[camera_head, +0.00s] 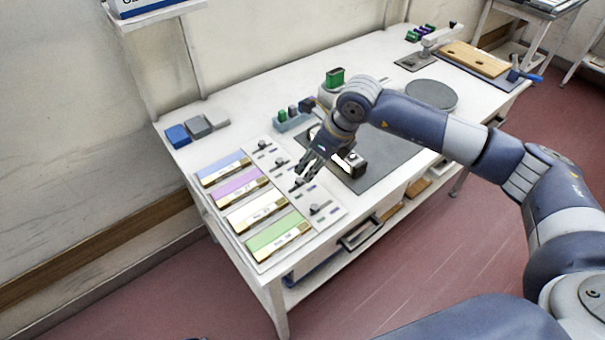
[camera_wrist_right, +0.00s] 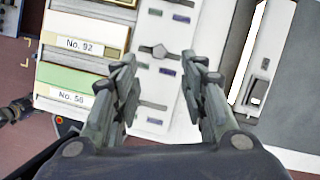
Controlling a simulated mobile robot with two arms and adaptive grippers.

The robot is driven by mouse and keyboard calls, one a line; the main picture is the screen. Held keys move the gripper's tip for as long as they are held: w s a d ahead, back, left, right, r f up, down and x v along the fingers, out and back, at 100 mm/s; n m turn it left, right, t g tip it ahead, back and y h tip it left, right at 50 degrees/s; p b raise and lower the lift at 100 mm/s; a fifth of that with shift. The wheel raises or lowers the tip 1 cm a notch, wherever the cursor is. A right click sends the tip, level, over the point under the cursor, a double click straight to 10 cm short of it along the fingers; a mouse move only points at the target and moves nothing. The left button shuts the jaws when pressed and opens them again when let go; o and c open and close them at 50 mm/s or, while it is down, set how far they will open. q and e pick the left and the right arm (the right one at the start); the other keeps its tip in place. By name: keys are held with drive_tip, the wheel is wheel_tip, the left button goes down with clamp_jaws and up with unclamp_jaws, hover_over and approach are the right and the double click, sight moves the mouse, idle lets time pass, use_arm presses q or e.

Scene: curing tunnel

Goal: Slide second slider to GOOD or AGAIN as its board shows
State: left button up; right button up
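A slider panel (camera_head: 331,218) lies on the white table with several slider knobs in a row, each beside a coloured board: blue (camera_head: 222,167), purple (camera_head: 237,188), white (camera_head: 256,211) and green (camera_head: 276,236). In the right wrist view, the white board reads No. 92 (camera_wrist_right: 80,44) and the green one No. 50 (camera_wrist_right: 72,97). My right gripper (camera_head: 303,178) is over the panel, open and empty. In the wrist view a knob (camera_wrist_right: 158,51) beside the white board appears between its fingertips (camera_wrist_right: 160,62). GOOD and AGAIN are not readable. My left gripper is not in view.
Blue and grey blocks (camera_head: 197,127) lie behind the boards. A dark grey mat (camera_head: 385,165) with a black and white device (camera_head: 351,163) lies right of the panel. A small blue bin (camera_head: 290,123) stands behind. A round grey disc (camera_head: 431,94) is farther right.

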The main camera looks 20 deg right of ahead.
sight(300, 180)
drive_tip(key=p+x, duration=0.1)
drive_tip(key=x, duration=0.6)
drive_tip(key=shift+w+a+f, duration=0.1)
drive_tip(key=shift+a+f, duration=0.05)
drive_tip(key=shift+f, duration=0.05)
clamp_jaws()
